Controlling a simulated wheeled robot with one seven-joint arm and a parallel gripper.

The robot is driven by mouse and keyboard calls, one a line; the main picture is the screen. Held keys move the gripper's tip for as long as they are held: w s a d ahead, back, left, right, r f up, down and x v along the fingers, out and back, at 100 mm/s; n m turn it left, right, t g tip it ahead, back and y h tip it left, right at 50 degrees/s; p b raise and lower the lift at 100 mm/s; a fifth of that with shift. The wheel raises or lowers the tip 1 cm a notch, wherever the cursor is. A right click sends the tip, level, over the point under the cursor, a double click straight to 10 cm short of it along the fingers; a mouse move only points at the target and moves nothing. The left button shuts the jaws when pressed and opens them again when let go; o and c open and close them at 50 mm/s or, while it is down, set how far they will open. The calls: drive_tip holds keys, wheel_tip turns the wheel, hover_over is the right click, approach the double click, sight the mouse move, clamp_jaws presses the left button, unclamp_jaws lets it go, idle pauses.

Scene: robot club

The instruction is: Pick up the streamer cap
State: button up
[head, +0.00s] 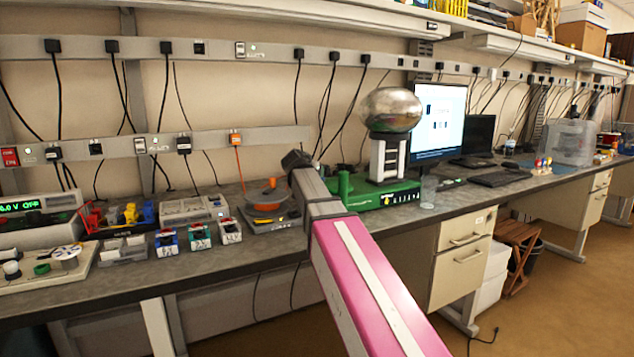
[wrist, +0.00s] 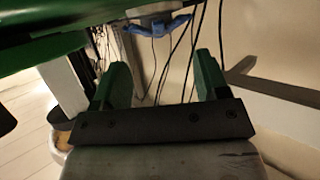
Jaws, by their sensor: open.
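I cannot pick out the streamer cap for certain in either view. A silver dome (head: 391,110) stands on a white and black column (head: 386,160) over a green base (head: 385,192) on the bench in the head view. My gripper (wrist: 160,70) shows in the wrist view with its two green fingers apart and nothing seen between them. A small blue and grey thing (wrist: 158,25), partly cut off, lies beyond the fingertips. A large green surface (wrist: 45,45) fills the upper left there. In the head view my pink arm reaches toward the bench left of the dome; its fingers are not clear.
The bench (head: 285,250) holds a tool with an orange reel (head: 266,193), several small boxes (head: 198,237) and a power supply (head: 40,215) at left. A monitor (head: 437,120) and a clear cup (head: 428,190) stand right of the dome. Cables hang along the wall.

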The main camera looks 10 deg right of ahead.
drive_tip(key=x, duration=0.5)
drive_tip(key=shift+s+a+f, duration=0.1)
drive_tip(key=shift+s+f, duration=0.05)
drive_tip(key=shift+f, duration=0.25)
drive_tip(key=c, duration=1)
drive_tip(key=shift+c, duration=0.2)
